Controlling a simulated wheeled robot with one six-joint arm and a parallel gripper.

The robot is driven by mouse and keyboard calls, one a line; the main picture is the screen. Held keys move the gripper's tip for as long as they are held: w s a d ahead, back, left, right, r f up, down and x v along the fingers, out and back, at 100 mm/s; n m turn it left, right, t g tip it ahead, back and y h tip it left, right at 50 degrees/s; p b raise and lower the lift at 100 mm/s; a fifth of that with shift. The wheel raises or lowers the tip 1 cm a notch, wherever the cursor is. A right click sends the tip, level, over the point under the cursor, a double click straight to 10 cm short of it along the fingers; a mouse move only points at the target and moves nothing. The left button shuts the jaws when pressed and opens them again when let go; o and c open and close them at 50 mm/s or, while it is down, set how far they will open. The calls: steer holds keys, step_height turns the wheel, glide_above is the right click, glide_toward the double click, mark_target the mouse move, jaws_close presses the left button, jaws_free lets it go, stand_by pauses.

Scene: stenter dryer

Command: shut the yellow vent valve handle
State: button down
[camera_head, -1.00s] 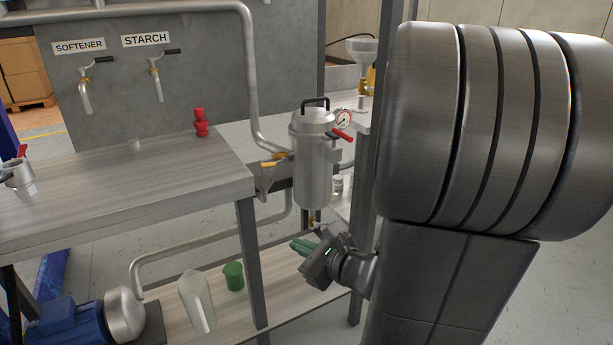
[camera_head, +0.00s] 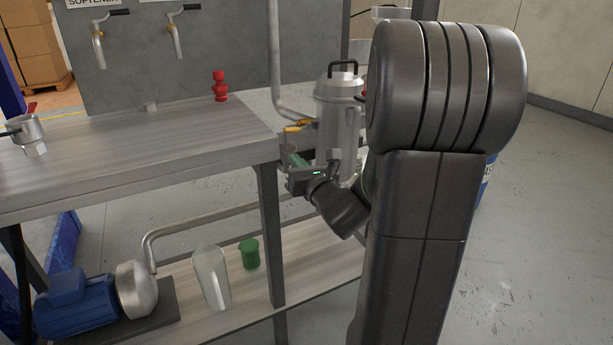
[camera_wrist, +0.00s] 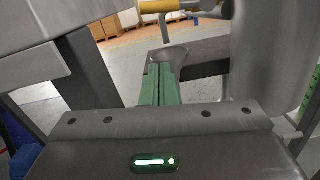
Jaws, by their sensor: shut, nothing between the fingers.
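The yellow vent valve handle (camera_head: 297,127) is on the left side of the upright metal filter vessel (camera_head: 338,110), by the pipe. In the wrist view the yellow handle (camera_wrist: 160,6) shows at the top edge, cut off by the frame, with a spout below it. My gripper (camera_head: 293,160) is just below and slightly left of the handle, in front of the vessel. Its green fingers (camera_wrist: 160,72) are shut with nothing between them and do not appear to touch the handle. A small metal funnel (camera_wrist: 178,53) sits behind the fingertips, under the spout.
The bench top (camera_head: 130,145) edge lies close left of my gripper. A vertical pipe (camera_head: 276,70) stands behind. A red fitting (camera_head: 220,87) stands on the bench.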

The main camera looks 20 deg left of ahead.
mark_target(298, 128)
steer(key=shift+w+a+r, duration=0.25)
steer(key=shift+w+r, duration=0.1)
steer(key=shift+r, duration=0.3)
steer(key=shift+w+a+r, duration=0.2)
steer(key=shift+w+r, duration=0.1)
steer(key=shift+r, duration=0.4)
steer(key=shift+w+a+r, duration=0.25)
steer(key=shift+w+r, duration=0.1)
steer(key=shift+r, duration=0.3)
